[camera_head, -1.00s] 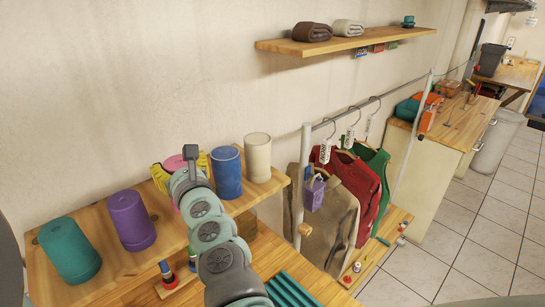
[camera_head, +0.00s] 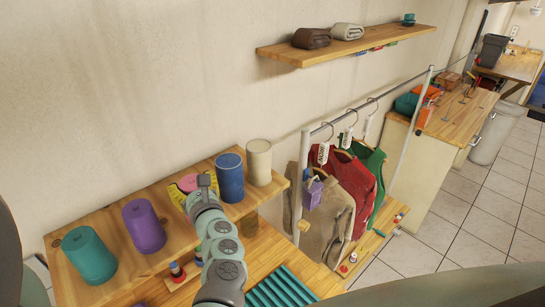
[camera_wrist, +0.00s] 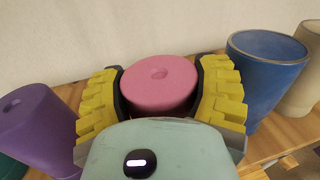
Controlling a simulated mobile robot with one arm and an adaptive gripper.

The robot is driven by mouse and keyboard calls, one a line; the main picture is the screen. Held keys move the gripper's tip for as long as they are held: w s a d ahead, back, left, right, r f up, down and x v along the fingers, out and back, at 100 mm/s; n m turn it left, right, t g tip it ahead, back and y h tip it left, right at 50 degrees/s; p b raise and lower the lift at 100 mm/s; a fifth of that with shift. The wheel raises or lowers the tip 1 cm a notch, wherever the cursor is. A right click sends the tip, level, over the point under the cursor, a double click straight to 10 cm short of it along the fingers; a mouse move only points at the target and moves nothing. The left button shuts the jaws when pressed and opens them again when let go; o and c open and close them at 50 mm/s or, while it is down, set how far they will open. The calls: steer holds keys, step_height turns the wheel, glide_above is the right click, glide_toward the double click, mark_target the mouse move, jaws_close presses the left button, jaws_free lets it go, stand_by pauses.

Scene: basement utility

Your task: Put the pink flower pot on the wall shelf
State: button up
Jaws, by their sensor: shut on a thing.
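The pink flower pot (camera_wrist: 160,82) sits between the yellow finger pads of my gripper (camera_wrist: 161,88), a small hole in its upward face. My gripper is shut on it from both sides. In the head view the pink pot (camera_head: 187,182) is mostly hidden by my gripper (camera_head: 188,186), between the purple and blue pots. I cannot tell whether its underside touches the wooden ledge (camera_head: 180,225). The wall shelf (camera_head: 345,47) is a wooden board, higher up the wall to the right.
A teal pot (camera_head: 89,256), purple pot (camera_head: 144,226), blue pot (camera_head: 230,178) and cream pot (camera_head: 258,162) stand on the ledge. The wall shelf holds brown (camera_head: 311,38) and white (camera_head: 347,30) rolls and a teal cup (camera_head: 408,19). A clothes rack (camera_head: 304,185) stands below it.

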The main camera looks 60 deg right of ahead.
steer(key=shift+w+a+p, duration=0.35)
steer(key=shift+w+p, duration=0.05)
steer(key=shift+p, duration=0.2)
steer(key=shift+a+f+b, duration=0.1)
steer(key=shift+f+b, duration=0.1)
steer(key=shift+b, duration=0.25)
steer(key=o, duration=1.2)
steer(key=shift+o, duration=0.2)
steer(key=shift+r, duration=0.1)
